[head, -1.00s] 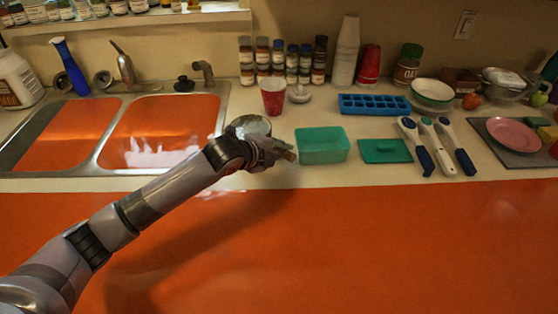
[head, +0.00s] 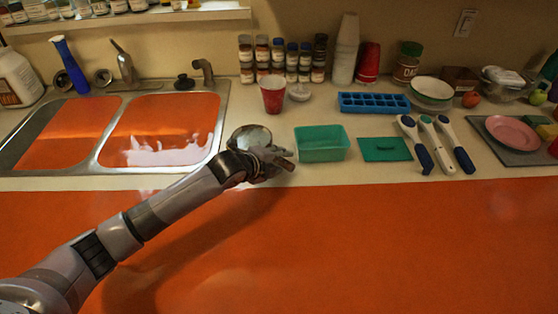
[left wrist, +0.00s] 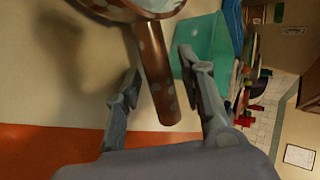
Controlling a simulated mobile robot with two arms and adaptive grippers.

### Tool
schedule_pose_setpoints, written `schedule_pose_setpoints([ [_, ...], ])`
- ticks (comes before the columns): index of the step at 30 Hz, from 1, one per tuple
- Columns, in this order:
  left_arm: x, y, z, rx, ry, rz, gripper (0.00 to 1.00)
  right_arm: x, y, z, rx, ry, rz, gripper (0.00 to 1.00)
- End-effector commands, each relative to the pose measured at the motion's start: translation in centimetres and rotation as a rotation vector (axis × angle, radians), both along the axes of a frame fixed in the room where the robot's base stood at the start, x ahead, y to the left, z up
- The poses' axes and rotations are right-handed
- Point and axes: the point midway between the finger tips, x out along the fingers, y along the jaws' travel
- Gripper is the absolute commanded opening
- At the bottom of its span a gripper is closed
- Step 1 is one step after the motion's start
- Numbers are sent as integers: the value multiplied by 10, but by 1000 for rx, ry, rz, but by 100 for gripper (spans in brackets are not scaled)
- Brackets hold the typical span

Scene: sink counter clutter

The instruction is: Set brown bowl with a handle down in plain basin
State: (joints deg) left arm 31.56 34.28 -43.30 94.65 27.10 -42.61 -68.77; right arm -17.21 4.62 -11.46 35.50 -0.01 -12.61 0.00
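The brown bowl with a handle (head: 250,136) has a pale inside and hangs near the counter's front, right of the sink. In the left wrist view its spotted brown handle (left wrist: 158,80) lies between my fingers, and only part of the bowl shows at the top edge. My left gripper (head: 272,161) is closed in around the handle; it also shows in the left wrist view (left wrist: 160,68). Finger contact is hard to see. The sink has a left basin (head: 60,135), plain orange inside, and a right basin (head: 165,115) with whitish patches. My right gripper is out of view.
A teal tub (head: 322,145) stands just right of my gripper, with a green lid (head: 385,149) beside it. Spice jars (head: 277,60) line the wall. The sink's rim and divider rise between the basins.

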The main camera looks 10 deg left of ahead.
Motion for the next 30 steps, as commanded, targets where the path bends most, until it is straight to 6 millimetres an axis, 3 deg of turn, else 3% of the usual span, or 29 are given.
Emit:
schedule_pose_setpoints([
  [13, -8, 4, 7, 1, 0, -1, 39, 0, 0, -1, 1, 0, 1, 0],
  [30, -85, 37, 63, 1, 1, 1, 39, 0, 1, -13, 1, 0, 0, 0],
])
